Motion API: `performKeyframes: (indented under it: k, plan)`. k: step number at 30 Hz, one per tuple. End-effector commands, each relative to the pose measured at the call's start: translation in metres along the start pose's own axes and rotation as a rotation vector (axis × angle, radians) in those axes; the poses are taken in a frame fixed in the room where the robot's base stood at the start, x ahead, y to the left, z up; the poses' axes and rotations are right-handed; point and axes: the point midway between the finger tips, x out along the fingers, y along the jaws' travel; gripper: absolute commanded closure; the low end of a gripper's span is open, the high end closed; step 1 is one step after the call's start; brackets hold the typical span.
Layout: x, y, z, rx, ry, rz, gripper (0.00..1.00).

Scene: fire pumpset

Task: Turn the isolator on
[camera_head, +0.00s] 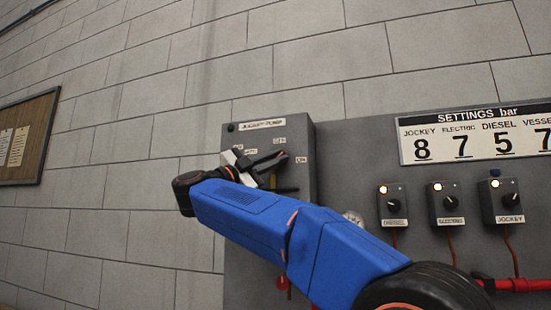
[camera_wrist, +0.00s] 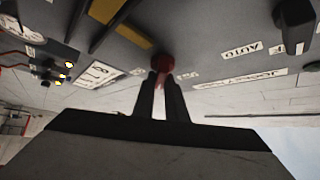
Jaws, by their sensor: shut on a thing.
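The grey control box (camera_head: 298,135) on the wall carries a title label, with OFF and ON labels below it. In the wrist view, a round red knob (camera_wrist: 162,64) stands out from the panel face. My gripper (camera_head: 280,157) is in front of this box; its two dark fingers also show in the wrist view (camera_wrist: 166,84), nearly together, with their tips on the red knob. A dark handle (camera_wrist: 293,20) sits beside the AUTO label. In the head view my gripper and arm hide the lower middle of the box. I cannot tell which control is the isolator.
A yellow-and-black bar (camera_wrist: 118,22) stands out from the panel near my fingers. To the right are several small switch boxes (camera_head: 446,204) with lit lamps, below a settings board (camera_head: 475,130). A gauge (camera_head: 353,217) is partly behind my arm.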

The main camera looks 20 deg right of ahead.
Motion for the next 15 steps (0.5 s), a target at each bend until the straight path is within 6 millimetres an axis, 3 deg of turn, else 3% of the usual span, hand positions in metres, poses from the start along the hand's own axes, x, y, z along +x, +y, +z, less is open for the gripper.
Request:
performKeyframes:
  k: [2,15]
  plan:
    - [-0.0032,-0.0009,0.0077,0.046,-0.008,0.050,1.00]
    - [-0.0030,-0.0007,0.0075,0.327,-0.007,0.328,1.00]
